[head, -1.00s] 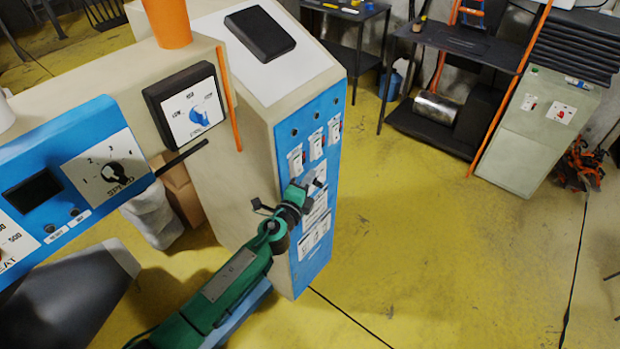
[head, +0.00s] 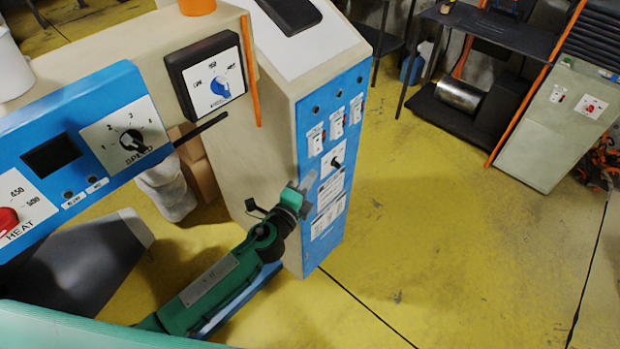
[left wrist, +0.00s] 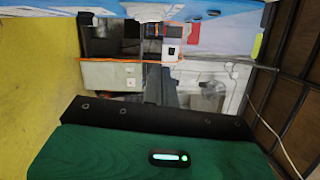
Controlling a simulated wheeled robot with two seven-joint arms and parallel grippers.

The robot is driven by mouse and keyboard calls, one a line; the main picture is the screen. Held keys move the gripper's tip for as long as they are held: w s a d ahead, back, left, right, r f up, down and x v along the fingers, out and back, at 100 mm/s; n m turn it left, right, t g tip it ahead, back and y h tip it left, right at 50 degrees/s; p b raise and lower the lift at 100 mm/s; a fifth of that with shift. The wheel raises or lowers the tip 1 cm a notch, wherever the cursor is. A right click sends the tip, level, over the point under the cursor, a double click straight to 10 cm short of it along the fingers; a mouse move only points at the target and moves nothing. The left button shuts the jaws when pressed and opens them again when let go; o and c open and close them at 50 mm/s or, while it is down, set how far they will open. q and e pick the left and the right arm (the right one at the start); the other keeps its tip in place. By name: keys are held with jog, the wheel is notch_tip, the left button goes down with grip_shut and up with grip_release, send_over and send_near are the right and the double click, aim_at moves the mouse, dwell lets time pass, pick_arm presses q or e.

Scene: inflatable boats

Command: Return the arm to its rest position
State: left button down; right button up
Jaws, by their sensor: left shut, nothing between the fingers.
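My left arm is green and comes in from the lower left of the head view. My left gripper (head: 304,184) is at its end, a small grey shape in front of the lower left of the blue panel (head: 322,222) of a beige machine. Its fingers are shut and empty. A dark dial (head: 337,162) on that panel shows to the right of the gripper. I cannot tell the exact gap between gripper and panel. My right gripper is in neither view.
A blue control box (head: 95,150) with dials stands close at the left, below a beige arm carrying a temperature dial (head: 220,87). A dark bench (head: 497,36) and a beige cabinet (head: 545,150) stand at the back right. The yellow floor (head: 430,240) at the right is clear.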

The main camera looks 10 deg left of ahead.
pick_arm(q)
jog(key=shift+a, duration=0.1)
jog(key=s+a+f+n+g+y, duration=0.2)
jog(key=s+a+f+n, duration=0.15)
jog(key=f, duration=0.85)
jog(key=s+a+f+n+g+y, duration=0.25)
jog(key=s+a+f, duration=0.2)
jog(key=f, duration=0.75)
jog(key=s+a+f+n+g+y, duration=0.1)
jog(key=s+a+f+n+g, duration=0.3)
jog(key=f, duration=0.8)
jog(key=s+a+f+n+g+y, duration=0.1)
jog(key=s+a+f+n+g, duration=0.15)
jog(key=s+f, duration=0.65)
jog(key=s+a+f+n+g, duration=0.1)
jog(key=s+a+f+n, duration=0.25)
jog(key=s+f, duration=0.5)
jog(key=s+f+n+g, duration=0.2)
jog(key=s, duration=0.9)
jog(key=s+a+f+n+g, duration=0.1)
jog(key=s+f+n+g, duration=0.1)
jog(key=s, duration=0.9)
jog(key=shift+a+f+n, duration=0.15)
jog(key=shift+a+n, duration=0.1)
jog(key=shift+n, duration=0.45)
jog(key=shift+s, duration=0.15)
